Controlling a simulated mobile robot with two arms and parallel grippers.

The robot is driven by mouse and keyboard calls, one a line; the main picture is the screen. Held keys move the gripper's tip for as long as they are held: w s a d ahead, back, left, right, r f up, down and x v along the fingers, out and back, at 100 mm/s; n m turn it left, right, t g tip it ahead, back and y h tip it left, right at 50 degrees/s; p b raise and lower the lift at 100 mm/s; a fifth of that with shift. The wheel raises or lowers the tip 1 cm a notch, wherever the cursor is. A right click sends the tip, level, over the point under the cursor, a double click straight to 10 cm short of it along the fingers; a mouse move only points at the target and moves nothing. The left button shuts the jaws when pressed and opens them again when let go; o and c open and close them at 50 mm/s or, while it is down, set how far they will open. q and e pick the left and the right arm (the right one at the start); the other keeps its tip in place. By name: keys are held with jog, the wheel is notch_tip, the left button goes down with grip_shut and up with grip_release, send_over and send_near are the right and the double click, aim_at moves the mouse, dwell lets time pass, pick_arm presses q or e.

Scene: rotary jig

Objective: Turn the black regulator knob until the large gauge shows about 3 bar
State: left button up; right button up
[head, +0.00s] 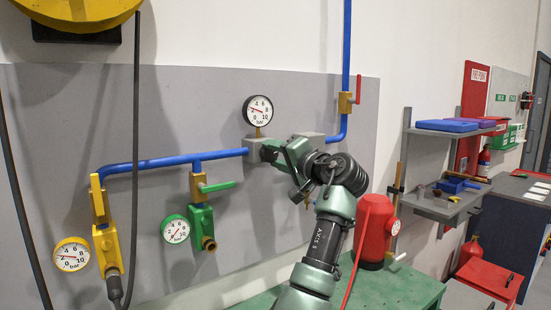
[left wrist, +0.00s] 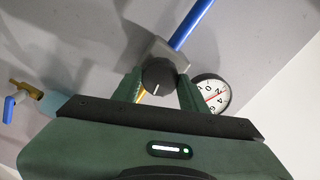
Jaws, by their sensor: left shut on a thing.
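The black regulator knob (left wrist: 158,75) sits on a grey block (left wrist: 169,52) in the left wrist view, with a pale mark pointing down. In the head view the grey block (head: 312,141) is partly covered by my arm. My left gripper (head: 268,151) is shut on the knob, one green finger on each side. The large gauge (head: 258,110) stands above the block, its dial marked 0 to 10 bar. Its red needle points left, close to the 2; the exact value is hard to read. The gauge also shows in the left wrist view (left wrist: 210,95). My right gripper is out of view.
A blue pipe (head: 150,164) joins the block on the left. Below it are a yellow valve (head: 104,235) and a green valve (head: 203,222), each with a small gauge. A red-handled valve (head: 346,102) and a red canister (head: 374,228) stand to the right. Dark hoses hang at left.

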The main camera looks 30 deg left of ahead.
pick_arm(q)
jog(key=shift+f, duration=0.2)
jog(key=o, duration=1.3)
jog(key=shift+c, duration=0.2)
jog(key=shift+o, duration=0.5)
jog(key=shift+r, duration=0.1)
jog(key=b+v, duration=0.3)
jog(key=v, duration=0.4)
jog(key=shift+s+d, duration=0.2)
jog(key=shift+d, duration=0.15)
